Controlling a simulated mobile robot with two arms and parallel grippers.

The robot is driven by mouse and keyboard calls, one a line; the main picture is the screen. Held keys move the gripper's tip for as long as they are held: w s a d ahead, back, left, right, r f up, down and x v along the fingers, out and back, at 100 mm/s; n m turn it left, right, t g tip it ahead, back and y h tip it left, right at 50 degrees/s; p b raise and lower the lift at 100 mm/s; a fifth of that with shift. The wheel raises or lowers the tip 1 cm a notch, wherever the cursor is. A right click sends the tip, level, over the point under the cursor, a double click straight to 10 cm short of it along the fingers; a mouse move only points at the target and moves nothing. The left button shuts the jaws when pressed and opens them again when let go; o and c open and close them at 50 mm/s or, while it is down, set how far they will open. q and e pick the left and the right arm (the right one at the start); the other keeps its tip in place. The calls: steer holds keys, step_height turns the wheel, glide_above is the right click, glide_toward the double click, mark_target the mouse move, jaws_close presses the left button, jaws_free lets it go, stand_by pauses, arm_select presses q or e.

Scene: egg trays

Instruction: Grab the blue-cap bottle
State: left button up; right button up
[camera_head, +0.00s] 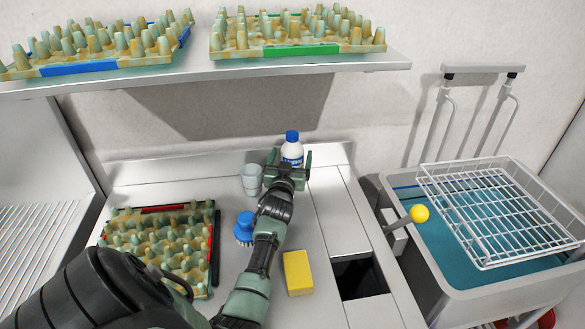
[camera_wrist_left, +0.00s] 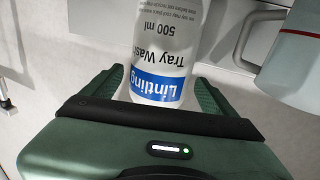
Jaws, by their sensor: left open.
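The blue-cap bottle (camera_head: 292,148) stands upright at the back of the counter in the head view. It is white with a blue cap. In the left wrist view the bottle (camera_wrist_left: 168,40) shows a blue label band and the words "Tray Wash 500 ml". My left gripper (camera_head: 288,160) is open, with its two green fingers on either side of the bottle's lower part. I cannot tell whether the fingers touch it. The gripper hides the bottle's base in the head view. My right gripper is not in view.
A grey-white cup (camera_head: 251,180) stands just left of the gripper. A blue brush (camera_head: 244,228), a yellow sponge (camera_head: 297,272) and an egg tray (camera_head: 217,245) lie nearer. A shelf (camera_head: 200,79) with egg trays hangs above. A sink with a wire rack (camera_head: 500,215) is at right.

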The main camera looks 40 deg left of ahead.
arm_select(q)
steer(key=b+x, duration=0.2)
steer(key=x, duration=0.2)
steer(key=shift+w, duration=0.25)
steer(key=shift+a, duration=0.1)
steer(key=c, duration=1.8)
steer(key=shift+r, duration=0.1)
jaws_close()
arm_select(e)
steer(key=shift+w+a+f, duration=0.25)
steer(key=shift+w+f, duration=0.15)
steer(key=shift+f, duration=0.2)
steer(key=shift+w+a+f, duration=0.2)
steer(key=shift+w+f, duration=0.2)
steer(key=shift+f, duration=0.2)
